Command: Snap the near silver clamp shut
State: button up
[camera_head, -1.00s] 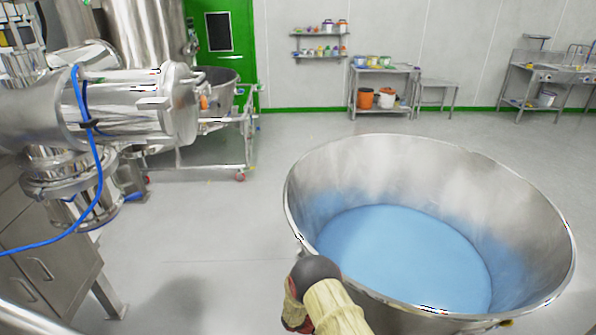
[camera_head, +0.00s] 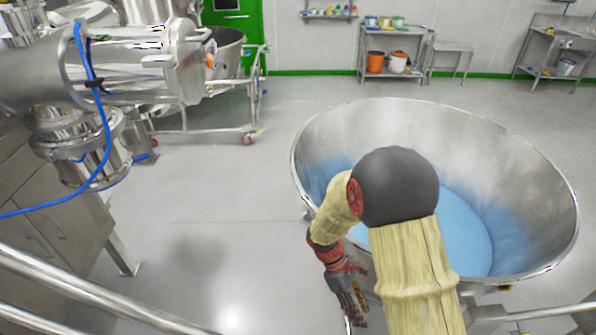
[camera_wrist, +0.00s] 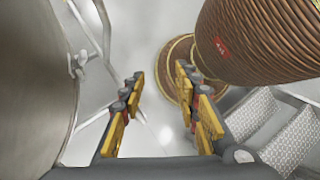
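My gripper (camera_head: 354,312) hangs beside the left outer side of the big steel bowl (camera_head: 335,137), below its rim. In the wrist view its yellow-padded fingers (camera_wrist: 160,82) are spread apart with nothing between them. A small silver fitting (camera_wrist: 78,63) sits on the curved steel wall (camera_wrist: 35,90) at the left of the wrist view, apart from the fingers. I cannot tell whether it is the near clamp, or whether it is open or shut. The horizontal steel machine (camera_head: 140,68) at the left has bands and flanges, but no clamp is clearly readable there.
Blue powder (camera_head: 465,230) lies in the bowl. A blue hose (camera_head: 105,135) hangs from the machine above a steel cabinet (camera_head: 50,220). Steel rails (camera_head: 90,288) cross the lower left. A wheeled frame (camera_head: 190,130) stands behind. The floor between cabinet and bowl is clear.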

jog(key=s+r+m+t+y, duration=0.2)
jog(key=s+r+m+t, duration=0.3)
jog(key=r, duration=1.1)
jog(key=s+d+r+m+t+y, duration=0.1)
jog(key=s+r+m+t+y, duration=0.2)
jog(key=r, duration=1.3)
jog(key=s+m+t, duration=0.2)
jog(key=s+m, duration=0.1)
jog(key=m, duration=0.1)
jog(key=shift+s+m+t, duration=0.3)
jog(key=shift+m, duration=0.1)
jog(key=shift+d+r, duration=0.1)
jog(key=shift+d, duration=0.05)
